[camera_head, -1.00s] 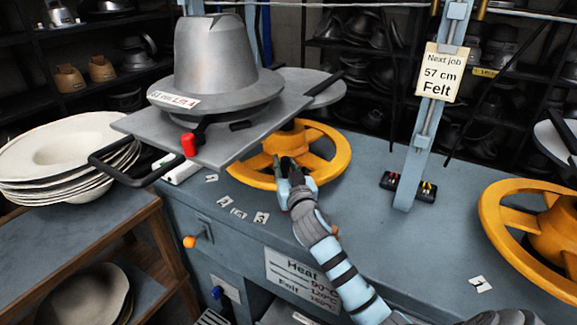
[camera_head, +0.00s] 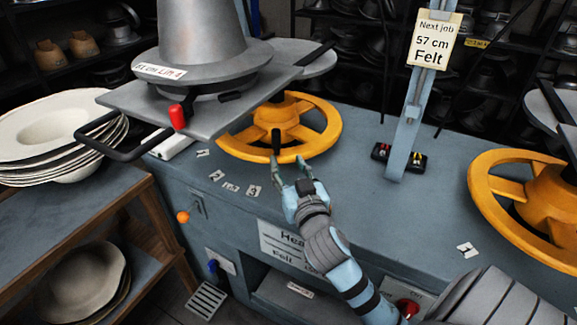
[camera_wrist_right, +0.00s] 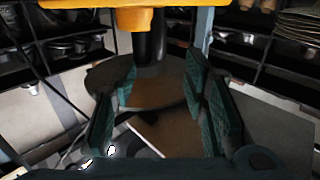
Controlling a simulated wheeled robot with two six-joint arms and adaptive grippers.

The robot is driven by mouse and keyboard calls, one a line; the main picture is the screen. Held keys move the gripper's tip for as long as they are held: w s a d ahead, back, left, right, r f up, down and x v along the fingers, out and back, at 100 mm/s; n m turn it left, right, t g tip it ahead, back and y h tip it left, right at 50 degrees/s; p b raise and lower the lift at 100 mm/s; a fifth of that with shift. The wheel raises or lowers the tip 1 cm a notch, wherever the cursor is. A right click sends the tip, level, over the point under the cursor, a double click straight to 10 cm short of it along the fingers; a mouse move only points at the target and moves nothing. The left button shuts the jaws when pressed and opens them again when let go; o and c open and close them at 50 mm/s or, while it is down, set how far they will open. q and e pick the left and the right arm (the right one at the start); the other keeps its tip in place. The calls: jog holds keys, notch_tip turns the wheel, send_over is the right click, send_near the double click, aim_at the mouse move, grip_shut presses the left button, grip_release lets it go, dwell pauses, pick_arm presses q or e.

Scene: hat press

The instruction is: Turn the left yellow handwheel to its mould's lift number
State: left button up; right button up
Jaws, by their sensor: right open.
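The left yellow handwheel (camera_head: 322,141) lies flat on the blue-grey bench under the press plate. Its black knob (camera_head: 276,142) stands upright on the near rim. My right gripper (camera_head: 291,176) is open and empty, just in front of the knob and apart from it. In the right wrist view, the teal fingers (camera_wrist_right: 162,105) are spread, with the knob (camera_wrist_right: 150,45) and wheel rim (camera_wrist_right: 90,14) beyond them. The grey hat mould (camera_head: 205,45) above carries a tag (camera_head: 160,72) that seems to read "51 cm Lift 4". My left gripper is not in view.
Number cards (camera_head: 253,190) lie along the bench front by the wheel. The plate (camera_head: 215,120) with a red-knobbed lever (camera_head: 177,117) overhangs its left side. A blue post (camera_head: 408,120) and a second yellow handwheel (camera_head: 490,185) stand to the right. Felt hats (camera_head: 50,125) are stacked left.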

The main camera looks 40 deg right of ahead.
jog(key=shift+c, duration=0.7)
jog(key=r+p, duration=0.1)
jog(key=p, duration=0.1)
jog(key=r+p, duration=0.1)
jog(key=p, duration=0.1)
jog(key=shift+w+a+m+g+p, duration=0.15)
jog(key=shift+a+m+g+p, duration=0.15)
jog(key=shift+g+p, duration=0.1)
jog(key=c, duration=0.6)
jog(key=n+p, duration=0.2)
jog(key=w+a+n+p, duration=0.1)
jog(key=n+p, duration=0.1)
jog(key=shift+a+f, duration=0.1)
jog(key=shift+a, duration=0.1)
grip_shut()
jog(key=w+a+f+n+t+y, duration=0.1)
jog(key=w+a+f+n, duration=0.2)
jog(key=n, duration=1.2)
jog(key=w+d, duration=0.4)
jog(key=w, duration=0.2)
jog(key=shift+d+r, duration=0.2)
jog(key=shift+d, duration=0.2)
jog(key=shift+w, duration=0.15)
